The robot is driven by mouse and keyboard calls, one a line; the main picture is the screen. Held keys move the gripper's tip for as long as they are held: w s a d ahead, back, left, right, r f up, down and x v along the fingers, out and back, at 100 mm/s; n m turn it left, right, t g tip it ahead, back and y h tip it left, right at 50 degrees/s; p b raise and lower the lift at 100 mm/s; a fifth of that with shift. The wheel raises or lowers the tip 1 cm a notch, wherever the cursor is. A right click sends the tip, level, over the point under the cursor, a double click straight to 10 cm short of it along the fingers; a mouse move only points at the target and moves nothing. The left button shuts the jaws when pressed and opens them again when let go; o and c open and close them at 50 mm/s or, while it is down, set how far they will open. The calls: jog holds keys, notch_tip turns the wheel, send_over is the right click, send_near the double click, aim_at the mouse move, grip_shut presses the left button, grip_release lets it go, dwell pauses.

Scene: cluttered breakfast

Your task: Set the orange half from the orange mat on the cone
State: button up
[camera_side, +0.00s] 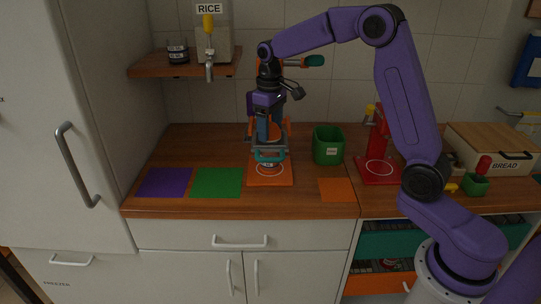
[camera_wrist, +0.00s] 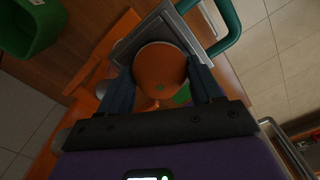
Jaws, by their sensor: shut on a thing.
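The orange half (camera_wrist: 160,68) sits between the two fingers of my gripper (camera_wrist: 163,82) in the wrist view, its round side toward the camera. My gripper (camera_side: 267,140) is shut on it, pointing down inside the orange juicer stand (camera_side: 270,181) in the side view. The cone cannot be made out; the fingers, the orange half and the press frame cover that spot. I cannot tell whether the half touches it. The orange mat (camera_side: 336,190) lies bare at the right of the juicer.
The press has a teal handle (camera_side: 270,157) close around my gripper; the handle also shows in the wrist view (camera_wrist: 229,22). A green bin (camera_side: 328,146) and a red stand (camera_side: 380,172) are to the right. Purple (camera_side: 164,183) and green (camera_side: 216,183) mats lie bare at left.

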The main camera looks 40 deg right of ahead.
jog(key=shift+f, duration=0.3)
jog(key=o, duration=1.2)
jog(key=shift+r, duration=0.15)
jog(key=shift+r, duration=6.8)
jog(key=shift+s+a, duration=5.65)
